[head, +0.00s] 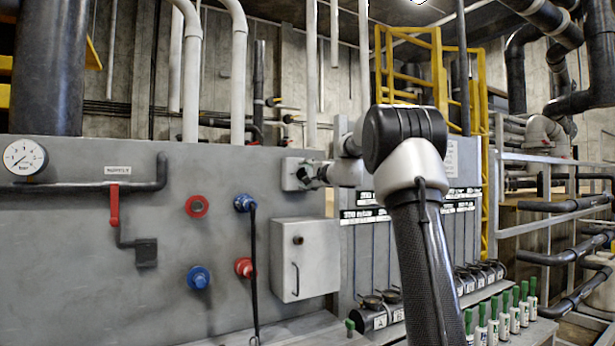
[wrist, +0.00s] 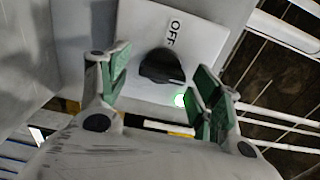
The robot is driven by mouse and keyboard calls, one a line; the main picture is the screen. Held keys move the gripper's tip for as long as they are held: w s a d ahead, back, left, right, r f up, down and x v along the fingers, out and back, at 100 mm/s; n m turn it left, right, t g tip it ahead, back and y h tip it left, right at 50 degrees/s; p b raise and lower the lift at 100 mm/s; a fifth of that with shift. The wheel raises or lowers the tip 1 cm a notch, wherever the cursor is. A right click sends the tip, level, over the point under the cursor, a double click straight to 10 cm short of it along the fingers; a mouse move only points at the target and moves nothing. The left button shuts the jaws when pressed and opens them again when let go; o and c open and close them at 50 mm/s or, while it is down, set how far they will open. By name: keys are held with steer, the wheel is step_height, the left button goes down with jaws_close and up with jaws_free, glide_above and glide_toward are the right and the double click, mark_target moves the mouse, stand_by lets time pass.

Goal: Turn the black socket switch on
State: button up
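The black socket switch (wrist: 162,67) is a round knob with a raised grip on a pale plate (wrist: 200,38) in the wrist view. An OFF label (wrist: 174,31) sits beside it, and a green light (wrist: 181,99) glows on its other side. My gripper (wrist: 161,70) is open, with its green-padded fingers apart on either side of the knob. I cannot tell whether they touch it. In the head view my gripper (head: 312,174) is at the grey switch box (head: 291,168) on the wall panel, and it partly hides the knob.
A grey cabinet with a handle (head: 318,262) stands below the switch box. Red and blue connectors (head: 197,206) and a hanging black cable (head: 254,275) are to the left. Green-topped bottles (head: 505,312) stand at lower right, and a yellow ladder (head: 484,190) stands behind.

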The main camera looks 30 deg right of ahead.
steer(key=s, duration=1.2)
steer(key=shift+d, duration=0.2)
steer(key=shift+a, duration=0.1)
steer(key=s+a+f+n+g+y, duration=0.2)
steer(key=s+a+f+n+g, duration=0.2)
steer(key=s+f, duration=0.45)
steer(key=s+a+f+n+g+y, duration=0.1)
steer(key=s+a+f+n+g, duration=0.4)
steer(key=f, duration=0.6)
steer(key=s+a+f+n+g+h, duration=0.1)
steer(key=s+f+n, duration=0.1)
steer(key=s, duration=0.7)
steer(key=s+a+f+n+g+h, duration=0.1)
steer(key=s+a+f+n+g, duration=0.1)
steer(key=s, duration=0.7)
steer(key=s+a+f+n+g+h, duration=0.1)
steer(key=s+f+n, duration=0.3)
steer(key=s, duration=0.5)
steer(key=shift+s+a+n+g+h, duration=0.3)
steer(key=shift+a+n+g, duration=0.1)
steer(key=shift+a, duration=0.15)
